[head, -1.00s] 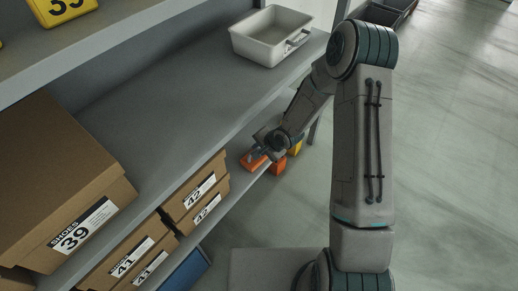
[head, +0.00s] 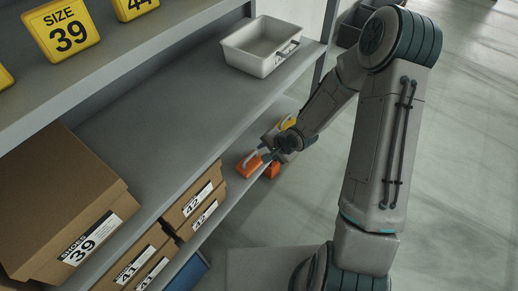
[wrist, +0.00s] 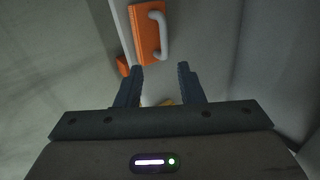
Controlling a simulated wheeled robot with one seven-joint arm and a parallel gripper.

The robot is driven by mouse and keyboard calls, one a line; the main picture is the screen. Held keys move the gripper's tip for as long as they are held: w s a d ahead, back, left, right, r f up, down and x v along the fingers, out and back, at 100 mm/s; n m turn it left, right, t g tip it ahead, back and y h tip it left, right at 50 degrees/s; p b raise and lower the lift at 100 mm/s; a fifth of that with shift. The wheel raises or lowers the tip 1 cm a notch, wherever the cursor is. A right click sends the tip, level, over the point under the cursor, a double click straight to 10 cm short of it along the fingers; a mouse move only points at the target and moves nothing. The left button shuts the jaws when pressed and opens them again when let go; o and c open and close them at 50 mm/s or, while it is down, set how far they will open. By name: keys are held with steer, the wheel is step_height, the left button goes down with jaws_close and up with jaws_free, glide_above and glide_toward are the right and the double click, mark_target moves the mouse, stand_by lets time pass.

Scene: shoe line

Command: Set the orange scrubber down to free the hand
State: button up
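An orange scrubber (head: 246,166) with a pale grey handle rests on the lower shelf, near its front edge. It also shows in the wrist view (wrist: 145,38), beyond my fingertips and apart from them. A second orange piece (head: 272,171) is close beside it; its corner shows in the wrist view (wrist: 123,65). My gripper (head: 267,155) is just to the right of the scrubber. In the wrist view its two fingers (wrist: 159,72) are spread, with nothing held between them. My wrist partly hides the shelf behind.
A yellow item (head: 287,123) is behind my gripper on the same shelf. Shoe boxes (head: 194,205) stand left on the lower shelf. A grey bin (head: 238,50) and a large box marked 39 (head: 45,190) sit on the shelf above, whose middle is clear.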

steer(key=s+d+r+n+g+h+p, duration=0.1)
steer(key=s+d+r+n+h, duration=0.15)
steer(key=d+r, duration=0.4)
steer(key=s+d+r+n+h, duration=0.2)
steer(key=s+d+r+h, duration=0.15)
steer(key=r, duration=0.55)
steer(key=s+r+n+g+y, duration=0.1)
steer(key=s+r+n, duration=0.3)
steer(key=s+r, duration=0.7)
steer(key=s+g, duration=0.1)
steer(key=s, duration=0.3)
